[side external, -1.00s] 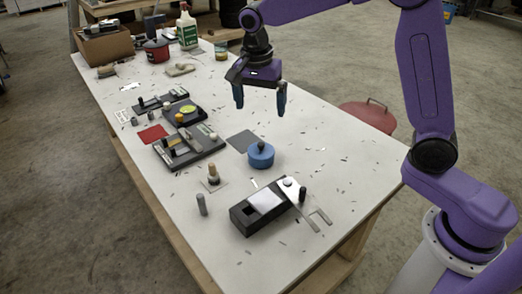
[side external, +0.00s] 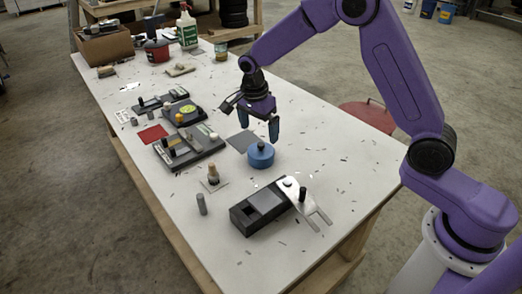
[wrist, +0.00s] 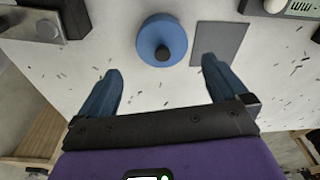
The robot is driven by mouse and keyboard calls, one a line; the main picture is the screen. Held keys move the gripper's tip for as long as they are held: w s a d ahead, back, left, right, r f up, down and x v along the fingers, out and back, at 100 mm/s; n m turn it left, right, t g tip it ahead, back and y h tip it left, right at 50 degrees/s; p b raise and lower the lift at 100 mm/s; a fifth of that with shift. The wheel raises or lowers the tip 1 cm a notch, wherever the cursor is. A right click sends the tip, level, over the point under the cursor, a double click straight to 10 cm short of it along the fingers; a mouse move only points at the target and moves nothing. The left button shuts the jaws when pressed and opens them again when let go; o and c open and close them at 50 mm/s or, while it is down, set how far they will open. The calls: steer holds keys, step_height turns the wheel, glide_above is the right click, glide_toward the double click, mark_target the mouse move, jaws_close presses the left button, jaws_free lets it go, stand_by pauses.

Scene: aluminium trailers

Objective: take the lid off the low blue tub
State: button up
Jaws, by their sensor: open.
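The low blue tub (side external: 260,159) stands on the white table, with its blue lid on and a dark round knob (side external: 261,146) on top. In the wrist view the tub (wrist: 151,32) is ahead of the fingers at the top middle, its knob (wrist: 162,53) facing the camera. My gripper (side external: 258,130) is open and empty, with its fingers pointing down, above the table close behind the tub in the side view. In the wrist view my gripper (wrist: 162,82) has its two blue fingers wide apart, with the tub beyond their tips and not between them.
A dark grey square (side external: 242,141) lies flat beside the tub. A black block with a metal fork plate (side external: 305,203) is at the front, and a wooden-topped peg (side external: 212,174) stands left of it. Dark fixtures (side external: 188,148) stand further left. Table right of the tub is mostly clear.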

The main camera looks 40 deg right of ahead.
mark_target(261, 144)
steer(key=shift+w+d+f, duration=0.1)
steer(key=shift+d+f, duration=0.1)
steer(key=shift+f, duration=0.95)
steer(key=shift+w+d+f, duration=0.1)
steer(key=shift+d+f, duration=0.05)
steer(key=shift+f, duration=0.95)
steer(key=shift+w+d+f, duration=0.1)
steer(key=shift+d+f, duration=0.1)
steer(key=shift+f, duration=0.95)
steer(key=c, duration=0.8)
